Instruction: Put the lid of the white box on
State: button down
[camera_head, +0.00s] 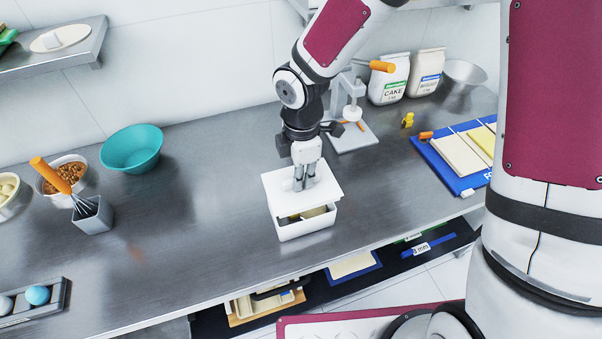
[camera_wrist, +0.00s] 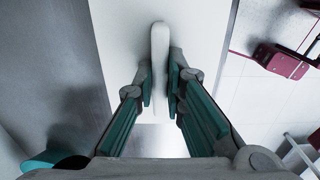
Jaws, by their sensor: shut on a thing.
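The white box (camera_head: 306,229) stands on the steel counter, near its front edge. Yellow and dark contents show through the gap at its front. The white lid (camera_head: 277,183) is over the rear part of the box, raised or set back from the front rim; I cannot tell whether it touches. My gripper (camera_head: 299,183) points down and is shut on the lid's raised handle. In the wrist view the lid (camera_wrist: 120,32) fills the upper middle, and its handle (camera_wrist: 160,50) lies between the fingers of my gripper (camera_wrist: 161,88). The box's rear rim is hidden under the lid.
A teal bowl (camera_head: 132,150), a whisk cup (camera_head: 93,216) and food bowls stand at the left. A white stand (camera_head: 352,137) is behind the box. Flour bags (camera_head: 389,83) and a blue board (camera_head: 438,165) are at the right. The counter left of the box is clear.

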jog(key=shift+f+b, duration=1.1)
jog(key=shift+f, duration=1.2)
jog(key=shift+f+b, duration=0.4)
jog(key=shift+f, duration=0.6)
dwell(0.5)
jog(key=c, duration=1.6)
grip_release()
notch_tip(320, 180, up, 12)
jog(key=shift+r, duration=0.1)
jog(key=shift+w, duration=0.1)
